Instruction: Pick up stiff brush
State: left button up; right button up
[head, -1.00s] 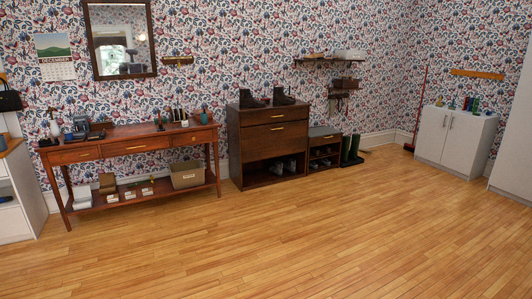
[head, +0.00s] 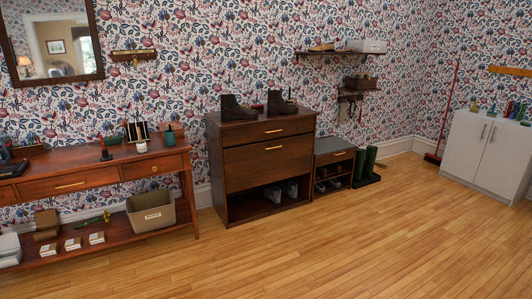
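I cannot pick out a stiff brush for certain; the small items are too small to tell. A rack of slim upright items (head: 137,132) stands on the red-brown console table (head: 110,178). A green-handled item (head: 93,219) lies on its lower shelf beside a beige bin (head: 151,211). Small dark things hang under the lower wall shelf (head: 351,96), too small to make out. Neither of my grippers is in view.
A dark wood cabinet (head: 262,160) with brown boots on top stands in the middle. A low shoe bench (head: 334,150), green boots (head: 369,165), a red broom (head: 448,110) and a white cabinet (head: 487,152) are to the right. The wooden floor (head: 380,250) in front is clear.

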aim_at(257, 108)
jog(key=i, duration=2.9)
jog(key=i+l+u, duration=0.1)
jog(key=i+u, duration=0.15)
jog(key=i, duration=0.3)
jog(key=i+l+u, duration=0.25)
jog(key=i, duration=0.3)
jog(key=i+l+u, duration=0.2)
jog(key=i, duration=0.35)
jog(key=i+l+u, duration=0.25)
jog(key=i+l, duration=0.15)
jog(key=i, duration=0.1)
